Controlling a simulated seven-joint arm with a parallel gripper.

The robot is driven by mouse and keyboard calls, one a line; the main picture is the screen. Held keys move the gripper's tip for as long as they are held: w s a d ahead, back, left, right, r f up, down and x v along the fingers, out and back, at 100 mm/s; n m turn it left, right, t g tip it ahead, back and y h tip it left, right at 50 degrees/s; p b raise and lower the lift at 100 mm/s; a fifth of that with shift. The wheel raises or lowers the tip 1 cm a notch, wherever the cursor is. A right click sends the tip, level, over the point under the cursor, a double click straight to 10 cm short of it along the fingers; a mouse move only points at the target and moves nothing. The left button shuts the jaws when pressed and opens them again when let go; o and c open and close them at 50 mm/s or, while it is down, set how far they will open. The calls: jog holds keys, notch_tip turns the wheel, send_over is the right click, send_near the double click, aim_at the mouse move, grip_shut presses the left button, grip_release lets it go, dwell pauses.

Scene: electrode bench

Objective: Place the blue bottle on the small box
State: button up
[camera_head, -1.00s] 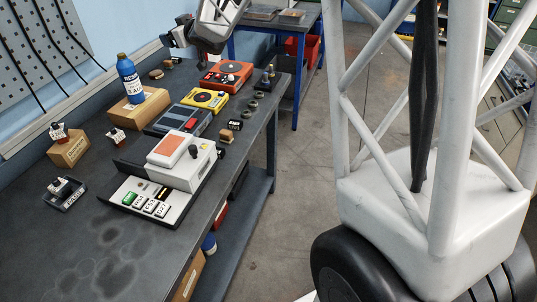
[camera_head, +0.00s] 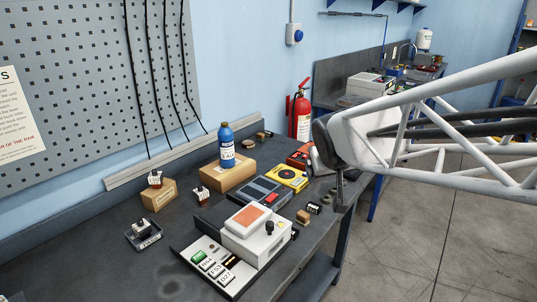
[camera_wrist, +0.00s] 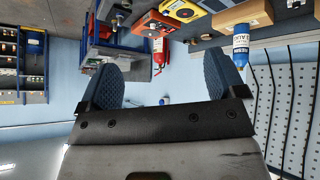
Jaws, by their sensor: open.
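The blue bottle (camera_head: 226,148) stands upright on a cardboard box (camera_head: 222,179) at the back of the bench in the head view.
A grey instrument with an orange panel (camera_head: 251,218), a yellow device (camera_head: 287,178) and a red device (camera_head: 299,158) crowd the bench right of the box. A small black holder (camera_head: 143,235) is at the left. A fire extinguisher (camera_head: 301,112) is behind.

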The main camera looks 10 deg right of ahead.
jog(key=s+a+f+g, duration=0.1)
jog(key=s+f+g, duration=0.1)
jog(key=s, duration=0.8)
jog(key=s+a+f+g+y, duration=0.1)
jog(key=s+f+g, duration=0.2)
jog(key=s, duration=0.7)
jog(key=shift+s+a+f+y, duration=0.2)
jog(key=shift+s+a+y, duration=0.1)
jog(key=shift+s+a, duration=0.1)
